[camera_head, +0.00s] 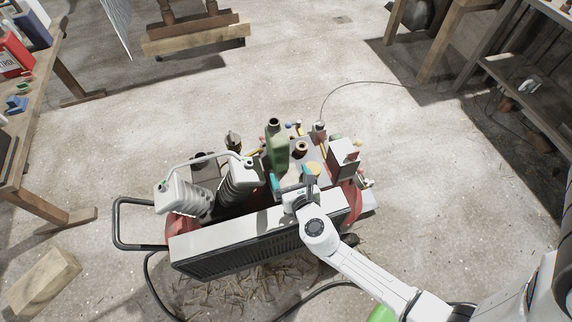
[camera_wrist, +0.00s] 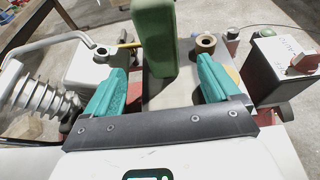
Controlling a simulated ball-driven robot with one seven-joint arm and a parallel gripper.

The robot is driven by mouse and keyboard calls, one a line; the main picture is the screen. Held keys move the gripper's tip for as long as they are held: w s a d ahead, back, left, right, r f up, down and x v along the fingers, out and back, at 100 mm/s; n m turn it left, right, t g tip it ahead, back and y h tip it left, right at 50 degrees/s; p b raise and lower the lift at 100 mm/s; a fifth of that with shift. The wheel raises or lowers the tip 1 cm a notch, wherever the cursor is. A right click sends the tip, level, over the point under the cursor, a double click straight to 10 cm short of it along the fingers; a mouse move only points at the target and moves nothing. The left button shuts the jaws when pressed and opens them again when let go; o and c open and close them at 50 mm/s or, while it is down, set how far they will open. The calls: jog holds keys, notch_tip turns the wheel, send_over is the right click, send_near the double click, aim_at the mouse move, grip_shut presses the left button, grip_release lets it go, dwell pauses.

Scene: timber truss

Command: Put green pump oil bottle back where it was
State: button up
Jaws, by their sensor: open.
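The green pump oil bottle (camera_head: 277,146) stands upright on the cluttered top of the red machine, at its far side in the head view. In the wrist view the green bottle (camera_wrist: 155,38) rises ahead of my gripper, and its top is cut off by the frame edge. My gripper (camera_wrist: 165,78) is open, with its two teal fingers apart. The bottle shows beyond and between the fingertips; I cannot tell whether either finger touches it. In the head view my gripper (camera_head: 293,182) is partly hidden by my own wrist, just nearer than the bottle.
A white-and-grey box (camera_head: 343,158) stands right of the bottle. A brown roll (camera_wrist: 205,43) sits close beside it. Ribbed cylinders (camera_head: 190,198) and a curved white pipe are at left. A long grilled panel (camera_head: 262,236) fronts the machine. Open concrete floor surrounds it.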

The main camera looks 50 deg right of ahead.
jog(key=s+d+r+m+g+h, duration=0.1)
jog(key=s+d+r+m+g, duration=0.25)
jog(key=m, duration=0.55)
jog(key=s+d+r+m+g+h, duration=0.1)
jog(key=s+d+r+m+g, duration=0.2)
jog(key=m, duration=0.6)
jog(key=s+a+f+m+g+y, duration=0.1)
jog(key=s+a+m+g+y, duration=0.3)
jog(key=s+a+m+y, duration=0.5)
jog(key=a+m, duration=0.2)
jog(key=a, duration=0.2)
jog(key=shift+s+a+f+m+y, duration=0.3)
jog(key=shift+s+a+y, duration=0.05)
jog(key=shift+a+y, duration=0.05)
